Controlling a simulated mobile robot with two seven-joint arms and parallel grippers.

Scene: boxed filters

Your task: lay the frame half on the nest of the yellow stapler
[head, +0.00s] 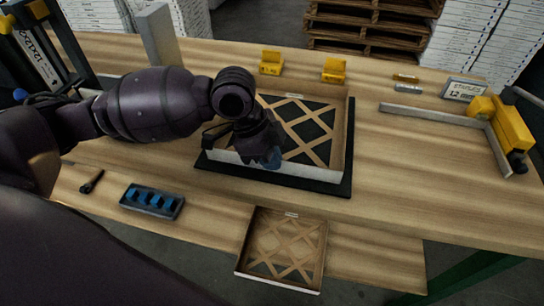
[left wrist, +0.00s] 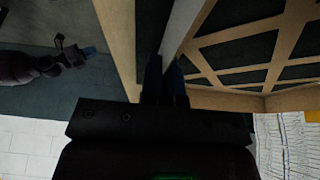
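A square frame half (head: 348,124), with thin tan walls and a lattice over dark gaps, lies on or just above a black plate (head: 343,188) on the bench. Whether it touches the plate all round I cannot tell. My left gripper (head: 268,158) is at its near wall; the left wrist view shows its blue fingertips (left wrist: 165,78) on both sides of that wall (left wrist: 180,30), closed on it. A yellow stapler (head: 513,125) stands at the right by metal rails. My right gripper (left wrist: 88,51) shows small in the left wrist view, its opening unclear.
A second lattice frame (head: 286,240) lies on the lower shelf. Two yellow blocks (head: 271,62) (head: 334,70) stand behind the plate. A staples box (head: 464,90) is back right.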

